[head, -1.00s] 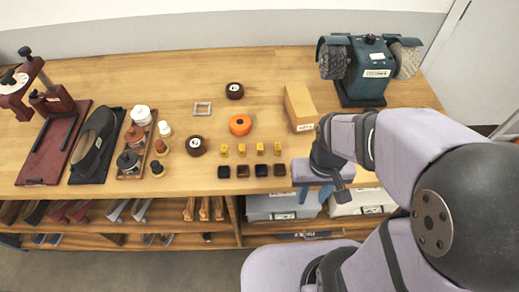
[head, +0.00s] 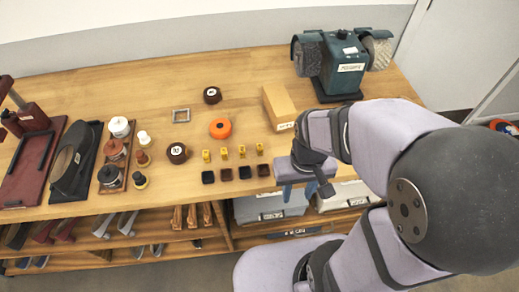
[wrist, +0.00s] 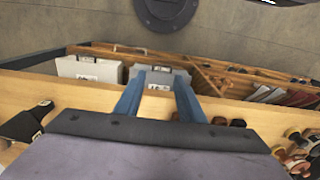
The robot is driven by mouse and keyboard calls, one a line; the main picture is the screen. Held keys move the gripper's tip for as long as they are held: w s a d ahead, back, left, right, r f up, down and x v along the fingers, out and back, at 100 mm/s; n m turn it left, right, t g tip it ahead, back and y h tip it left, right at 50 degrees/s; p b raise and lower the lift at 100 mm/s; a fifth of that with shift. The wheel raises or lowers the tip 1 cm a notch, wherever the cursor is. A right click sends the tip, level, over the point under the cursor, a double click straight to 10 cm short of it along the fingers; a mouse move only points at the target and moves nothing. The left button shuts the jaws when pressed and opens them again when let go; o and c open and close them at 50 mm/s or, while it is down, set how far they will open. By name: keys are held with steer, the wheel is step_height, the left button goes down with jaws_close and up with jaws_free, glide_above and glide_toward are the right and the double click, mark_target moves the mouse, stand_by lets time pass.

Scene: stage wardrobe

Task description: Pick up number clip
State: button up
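Several small yellow clip-like pieces stand in a row on the bench, one of them a yellow piece (head: 242,151); I cannot read any numbers on them, so I cannot tell which is the number clip. A row of small dark square blocks (head: 226,174) lies just in front of them. My gripper (head: 299,188) is at the bench's front edge, right of both rows, and points down. In the wrist view its two blue fingers (wrist: 158,80) are apart with nothing held between them.
A tan box (head: 278,107) stands behind my gripper, and a green grinder (head: 341,68) at the back right. An orange ring (head: 220,128), dark rolls and a square metal frame (head: 181,115) lie behind the yellow pieces. Grey boxes (head: 272,205) sit on the shelf below.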

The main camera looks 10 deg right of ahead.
mark_target(260, 146)
steer(key=shift+n+g, duration=0.6)
steer(key=shift+n, duration=0.1)
steer(key=w+a+p, duration=0.1)
steer(key=w, duration=0.3)
steer(key=w+a+f+p, duration=0.1)
steer(key=w+a+p, duration=0.1)
steer(key=w, duration=0.2)
steer(key=w+a+p, duration=0.2)
steer(key=w, duration=0.2)
steer(key=shift+w+a+f, duration=0.2)
steer(key=shift+w+a, duration=0.05)
steer(key=shift+m+t, duration=0.4)
steer(key=shift+t, duration=0.3)
steer(key=w+r, duration=0.1)
steer(key=w, duration=0.1)
steer(key=w+r, duration=0.1)
steer(key=w, duration=0.1)
steer(key=w+a+r, duration=0.1)
steer(key=w, duration=0.2)
steer(key=shift+r, duration=0.35)
steer(key=shift+s+m, duration=0.25)
steer(key=shift+m, duration=0.05)
steer(key=shift+f, duration=0.6)
steer(key=shift+w+f+p, duration=0.2)
steer(key=shift+f+p, duration=1.4)
steer(key=shift+f, duration=1.45)
